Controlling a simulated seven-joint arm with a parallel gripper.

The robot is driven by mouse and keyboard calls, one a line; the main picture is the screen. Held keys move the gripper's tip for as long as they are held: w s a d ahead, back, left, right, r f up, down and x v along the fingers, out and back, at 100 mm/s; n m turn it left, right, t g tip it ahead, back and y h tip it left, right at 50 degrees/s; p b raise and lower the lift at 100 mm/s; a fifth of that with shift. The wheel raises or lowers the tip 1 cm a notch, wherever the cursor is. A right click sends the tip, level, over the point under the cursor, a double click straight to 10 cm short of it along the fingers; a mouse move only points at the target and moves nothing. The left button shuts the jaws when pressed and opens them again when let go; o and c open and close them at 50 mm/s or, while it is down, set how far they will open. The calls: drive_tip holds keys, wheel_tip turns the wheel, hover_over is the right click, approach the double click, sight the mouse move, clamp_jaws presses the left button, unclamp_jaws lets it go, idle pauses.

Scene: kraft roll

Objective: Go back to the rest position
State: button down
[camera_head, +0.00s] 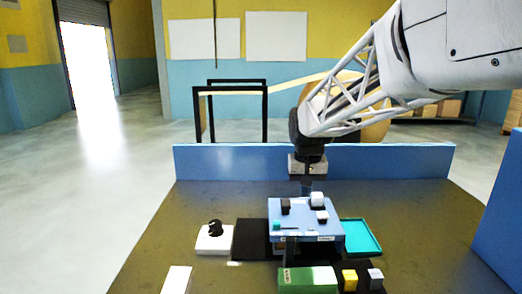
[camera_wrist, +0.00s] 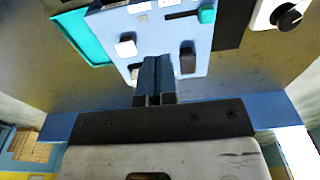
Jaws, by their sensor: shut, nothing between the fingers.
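My gripper (camera_head: 306,187) is above the far edge of the light blue panel box (camera_head: 305,230) in the head view. Its fingers are together and empty. In the wrist view the closed fingers (camera_wrist: 156,62) point over the panel face (camera_wrist: 150,32), between a white block-like control (camera_wrist: 125,47) and a black one (camera_wrist: 187,58). I cannot tell how far the fingertips are above the panel. A teal slider piece (camera_wrist: 207,14) also shows on it.
A teal tray (camera_head: 377,250) lies right of the box. A white box with a black knob (camera_head: 215,228) stands left. Green (camera_head: 307,280), yellow (camera_head: 349,279) and grey (camera_head: 375,278) pieces are in front. A blue wall (camera_head: 230,162) edges the table's back. The table's left side is mostly clear.

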drive_tip(key=s+d+f, duration=0.1)
drive_tip(key=s+d, duration=0.1)
drive_tip(key=s, duration=0.8)
drive_tip(key=s+d+f+t, duration=0.1)
drive_tip(key=s+d+f, duration=0.1)
drive_tip(key=s, duration=0.9)
drive_tip(key=s+d+f+t, duration=0.1)
drive_tip(key=s+d, duration=0.1)
drive_tip(key=s, duration=0.9)
drive_tip(key=shift+s+d+f, duration=0.25)
drive_tip(key=shift+d+f, duration=0.05)
drive_tip(key=shift+f, duration=0.05)
